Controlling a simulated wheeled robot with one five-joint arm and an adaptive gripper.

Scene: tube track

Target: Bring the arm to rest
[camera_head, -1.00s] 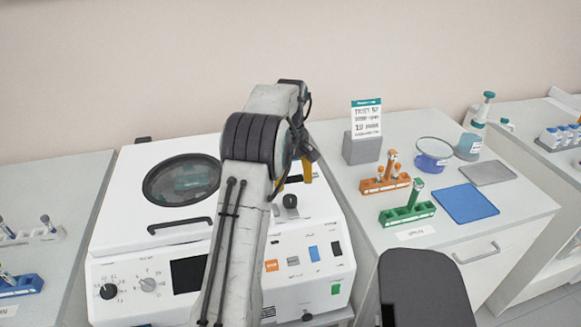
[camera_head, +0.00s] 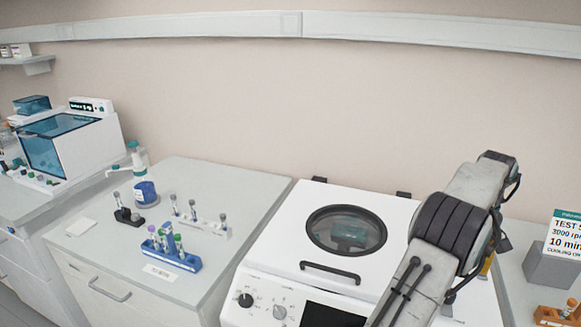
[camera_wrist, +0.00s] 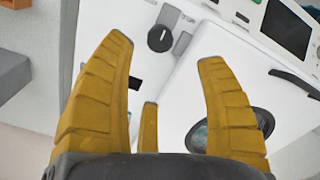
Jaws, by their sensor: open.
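My gripper (camera_wrist: 165,100) shows in the wrist view with its yellow fingers spread apart and nothing between them. Beyond the fingers is the white centrifuge (camera_wrist: 165,75), with its dark knob and part of its round window. In the head view my arm rises at the right, in front of the right side of the centrifuge (camera_head: 270,262). The centrifuge lid is down, with a round window and a dark handle. My gripper's fingers are mostly hidden behind the arm in the head view; only a bit of yellow shows.
A blue rack (camera_head: 172,255) with several tubes, a white rack (camera_head: 203,226) and a small black rack (camera_head: 128,217) stand on the left bench. A sign (camera_head: 564,235) and an orange rack (camera_head: 556,315) are at the right.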

